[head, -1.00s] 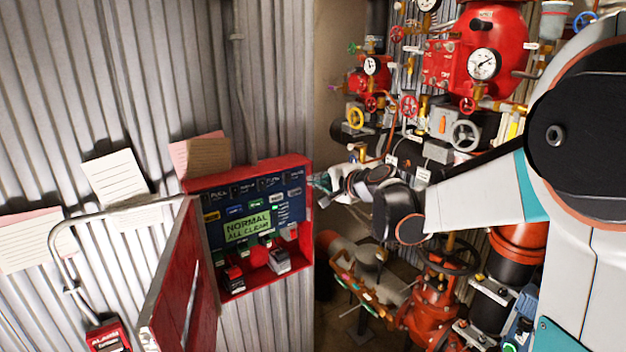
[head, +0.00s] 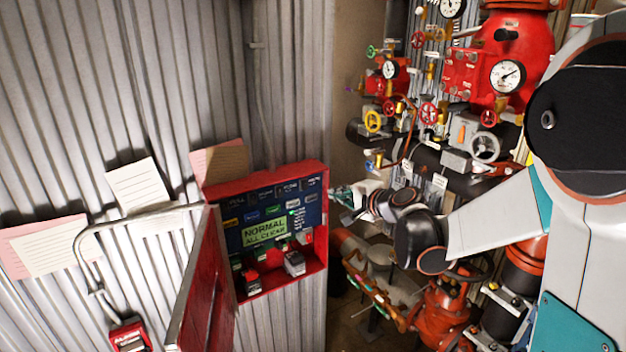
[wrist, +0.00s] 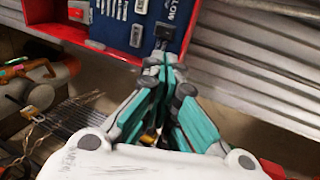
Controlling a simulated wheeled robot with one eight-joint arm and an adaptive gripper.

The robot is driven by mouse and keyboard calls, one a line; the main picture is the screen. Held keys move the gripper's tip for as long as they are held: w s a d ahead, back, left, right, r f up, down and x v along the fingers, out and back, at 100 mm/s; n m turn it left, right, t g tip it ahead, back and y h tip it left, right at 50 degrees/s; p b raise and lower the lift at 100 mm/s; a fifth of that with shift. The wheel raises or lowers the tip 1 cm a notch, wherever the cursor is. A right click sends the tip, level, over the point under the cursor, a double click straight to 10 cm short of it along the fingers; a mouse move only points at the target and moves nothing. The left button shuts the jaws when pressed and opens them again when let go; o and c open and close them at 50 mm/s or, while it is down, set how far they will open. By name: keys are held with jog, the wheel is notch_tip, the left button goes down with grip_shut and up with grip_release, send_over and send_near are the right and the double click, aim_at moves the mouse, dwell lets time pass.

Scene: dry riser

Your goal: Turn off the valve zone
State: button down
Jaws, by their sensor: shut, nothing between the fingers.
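An open red control box (head: 326,235) hangs on the corrugated wall, with a blue panel (head: 235,212) inside. Its green display (head: 264,231) reads "NORMAL ALL CLEAR". Small labelled switches run along the panel's top; I cannot read which one is the valve zone. My gripper (head: 338,192) is at the box's right edge in the head view. In the wrist view, my gripper (wrist: 164,62) is shut and empty, its teal fingertips close to a small dark switch (wrist: 168,33) on the blue panel. I cannot tell whether they touch it. A label near there reads "FLOW".
The box's red door (head: 205,275) stands open on the left. A bent grey conduit (head: 130,216) and paper notes (head: 137,186) are on the wall. Red pipes, gauges (head: 508,76) and handwheels (head: 486,148) crowd the right side, close to my arm.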

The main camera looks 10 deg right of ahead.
aim_at(304, 185)
jog(key=shift+f, duration=0.1)
jog(key=p+x, duration=0.1)
jog(key=x, duration=1.3)
jog(key=shift+w, duration=0.1)
dwell(0.3)
